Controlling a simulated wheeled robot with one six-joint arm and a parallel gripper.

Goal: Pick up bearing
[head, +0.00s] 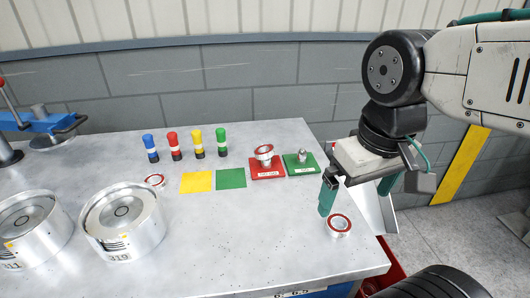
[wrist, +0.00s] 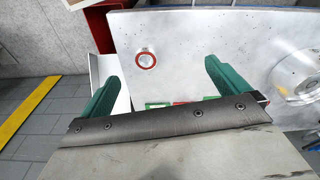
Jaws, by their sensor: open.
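A small round bearing (head: 339,226) with a red ring and silver rim lies flat near the table's right front edge. In the wrist view the bearing (wrist: 146,60) shows between the two green fingers, a little beyond their tips. My gripper (head: 356,192) is open and empty, pointing down above the table's right edge, close to this bearing and apart from it. Its fingers also show in the wrist view (wrist: 161,70). A similar bearing (head: 154,181) lies at the left, behind the housings. Another ring-shaped part (head: 264,153) stands on a red plate.
Two large silver housings (head: 123,222) (head: 31,229) fill the table's left side. Several coloured cylinders (head: 175,146) stand at the back. Yellow (head: 196,182) and green (head: 231,178) squares and a green plate (head: 301,164) lie mid-table. The table's (head: 230,245) front middle is clear.

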